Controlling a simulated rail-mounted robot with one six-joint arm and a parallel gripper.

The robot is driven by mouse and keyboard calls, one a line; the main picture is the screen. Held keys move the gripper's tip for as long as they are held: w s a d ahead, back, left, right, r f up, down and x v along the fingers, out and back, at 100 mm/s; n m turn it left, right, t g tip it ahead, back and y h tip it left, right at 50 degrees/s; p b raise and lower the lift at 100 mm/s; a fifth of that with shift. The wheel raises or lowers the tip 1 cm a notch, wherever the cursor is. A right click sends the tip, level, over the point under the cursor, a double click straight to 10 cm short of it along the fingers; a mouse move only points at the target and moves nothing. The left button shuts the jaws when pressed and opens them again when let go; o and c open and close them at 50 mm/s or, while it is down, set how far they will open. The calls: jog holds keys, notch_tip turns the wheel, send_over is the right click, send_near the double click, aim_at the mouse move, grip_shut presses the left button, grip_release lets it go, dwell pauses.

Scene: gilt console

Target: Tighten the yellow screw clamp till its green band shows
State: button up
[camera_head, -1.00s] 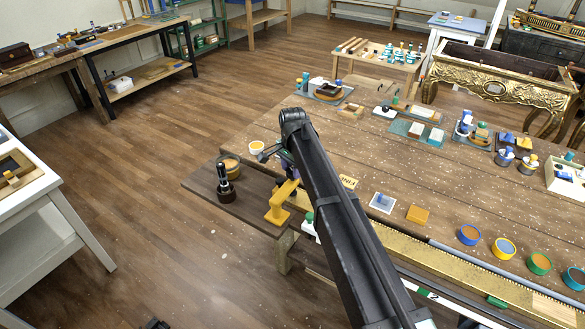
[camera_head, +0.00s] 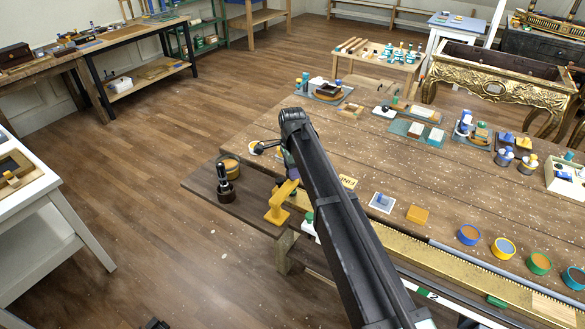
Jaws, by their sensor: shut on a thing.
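The yellow screw clamp (camera_head: 280,205) sits at the near left corner of the wooden bench, by its edge. My gripper (camera_head: 284,160) is at the clamp's upper end, mostly hidden behind my dark arm. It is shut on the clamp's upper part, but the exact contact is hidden. A dark handle-like bar with a knob (camera_head: 256,149) sticks out to the left there. I cannot make out a green band on the clamp.
A dark bottle-shaped tool (camera_head: 225,185) and a yellowish tin (camera_head: 230,166) stand left of the clamp. Several round paint tins (camera_head: 503,248) line the bench front at right. Open floor lies left of the bench.

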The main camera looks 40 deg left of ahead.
jog(key=o, duration=0.9)
jog(key=shift+o, duration=0.2)
jog(key=shift+r, duration=0.2)
notch_tip(320, 180, up, 10)
jog(key=p, duration=1)
jog(key=shift+r+p, duration=0.2)
jog(key=shift+p, duration=0.1)
